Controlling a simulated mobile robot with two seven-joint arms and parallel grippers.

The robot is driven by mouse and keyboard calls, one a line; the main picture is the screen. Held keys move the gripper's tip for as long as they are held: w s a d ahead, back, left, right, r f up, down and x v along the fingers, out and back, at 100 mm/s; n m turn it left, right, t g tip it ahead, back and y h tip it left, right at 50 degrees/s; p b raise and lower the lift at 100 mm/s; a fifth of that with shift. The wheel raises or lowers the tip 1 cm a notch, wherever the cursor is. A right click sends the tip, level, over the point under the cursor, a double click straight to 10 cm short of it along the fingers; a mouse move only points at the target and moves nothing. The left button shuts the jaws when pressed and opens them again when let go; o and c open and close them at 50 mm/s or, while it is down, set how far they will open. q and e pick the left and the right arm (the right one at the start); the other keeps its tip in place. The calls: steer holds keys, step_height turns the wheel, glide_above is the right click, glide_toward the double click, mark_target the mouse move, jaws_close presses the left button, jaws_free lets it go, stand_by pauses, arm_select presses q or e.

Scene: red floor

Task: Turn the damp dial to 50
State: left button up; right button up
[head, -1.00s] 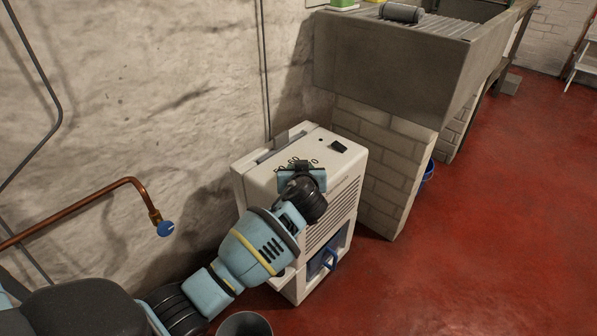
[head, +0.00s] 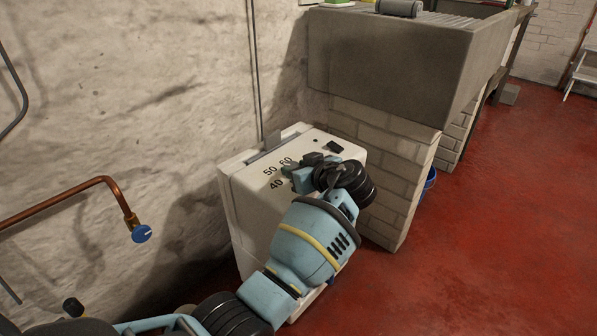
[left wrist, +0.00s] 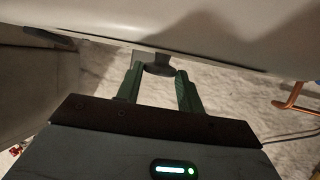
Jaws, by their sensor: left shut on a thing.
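The white dehumidifier (head: 240,205) stands against the wall, with the printed numbers 40, 50 and 60 showing on its top. My left gripper (head: 292,172) is at the top panel, just right of these numbers. In the left wrist view its green fingertips (left wrist: 159,78) are shut on a dark grey dial (left wrist: 158,60), one finger on each side. In the head view the gripper and wrist hide most of the dial and the rest of the scale, so the dial's pointed value cannot be read. My right gripper is not in view.
A copper pipe with a blue valve knob (head: 141,233) runs along the wall at left. A large stone sink (head: 385,65) on brick supports (head: 400,160) stands close behind the dehumidifier. Red floor (head: 480,240) is clear at right.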

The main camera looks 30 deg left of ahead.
arm_select(q)
steer(key=shift+r, duration=0.1)
steer(key=o, duration=0.9)
steer(key=shift+o, duration=0.2)
steer(key=shift+d, duration=0.15)
steer(key=p+v, duration=0.2)
steer(key=v, duration=0.4)
steer(key=shift+s+r, duration=0.1)
steer(key=shift+s+d+r, duration=0.2)
steer(key=shift+s+d, duration=0.05)
steer(key=shift+d, duration=0.35)
